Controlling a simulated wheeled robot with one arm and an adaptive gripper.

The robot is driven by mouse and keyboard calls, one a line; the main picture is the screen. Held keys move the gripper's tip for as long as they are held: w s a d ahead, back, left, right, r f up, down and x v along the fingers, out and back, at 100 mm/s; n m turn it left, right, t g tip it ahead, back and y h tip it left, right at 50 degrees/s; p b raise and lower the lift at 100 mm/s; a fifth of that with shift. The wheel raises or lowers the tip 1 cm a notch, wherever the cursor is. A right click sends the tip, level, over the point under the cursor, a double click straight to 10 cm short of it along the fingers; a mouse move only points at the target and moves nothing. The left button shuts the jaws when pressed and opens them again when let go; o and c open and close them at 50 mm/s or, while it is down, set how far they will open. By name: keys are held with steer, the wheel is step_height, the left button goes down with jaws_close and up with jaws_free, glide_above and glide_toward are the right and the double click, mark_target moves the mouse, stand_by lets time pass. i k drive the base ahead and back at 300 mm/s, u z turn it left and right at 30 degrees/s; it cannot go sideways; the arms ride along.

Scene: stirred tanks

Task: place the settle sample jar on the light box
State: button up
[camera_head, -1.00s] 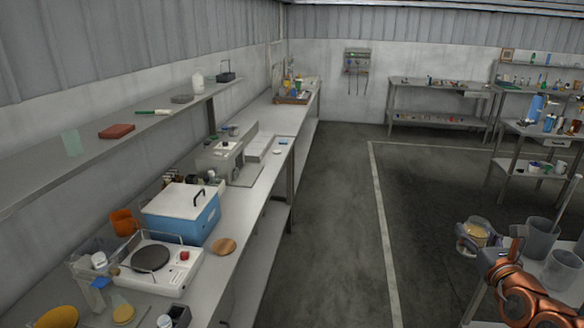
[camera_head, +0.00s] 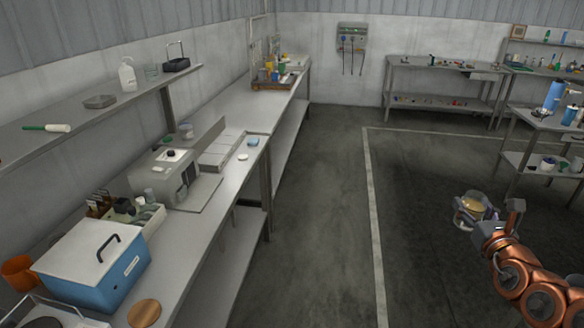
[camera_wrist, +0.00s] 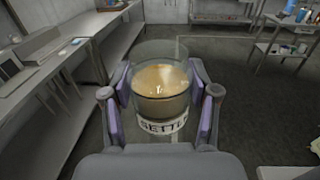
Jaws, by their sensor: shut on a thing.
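The settle sample jar (camera_wrist: 160,92) is a clear glass jar with a tan, cloudy filling and a white label reading "SETTL…". In the wrist view it sits upright between the two pads of my gripper (camera_wrist: 160,108), which is shut on its sides. In the head view the jar (camera_head: 473,205) is held at the right, in the air over the dark floor, by my gripper (camera_head: 468,212). I cannot tell for certain which thing is the light box.
A long bench (camera_head: 200,245) runs along the left wall with a blue cooler box (camera_head: 95,275), a grey instrument (camera_head: 165,178) and low pale blocks (camera_head: 222,150). A shelf (camera_head: 80,122) hangs above it. A wide floor aisle is clear. Tables (camera_head: 445,75) stand at the back right.

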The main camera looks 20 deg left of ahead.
mark_target(206, 184)
steer(key=i, duration=1.6)
steer(key=u, duration=2.4)
